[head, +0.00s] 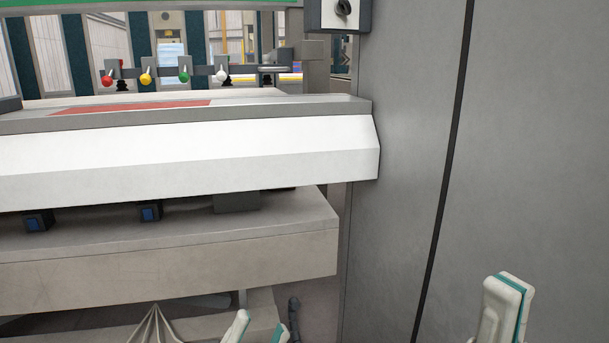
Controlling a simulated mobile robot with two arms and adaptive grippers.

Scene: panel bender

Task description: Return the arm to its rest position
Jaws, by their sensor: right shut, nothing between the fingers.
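My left gripper (262,323) shows at the bottom edge, in front of the lower part of the machine. Its two white and teal fingertips stand apart with nothing visible between them. The rest of it is cut off by the frame. My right gripper (508,291) shows at the lower right, in front of the grey cabinet panel. Its white fingers with teal pads are together, pointing up, and it holds nothing. Neither gripper visibly touches the machine.
The panel bender's white front beam (190,160) crosses the left half, with a grey lower ledge (180,258) below it. A tall grey panel (530,150) fills the right side. Coloured knobs, including a red one (107,80), stand behind the bed.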

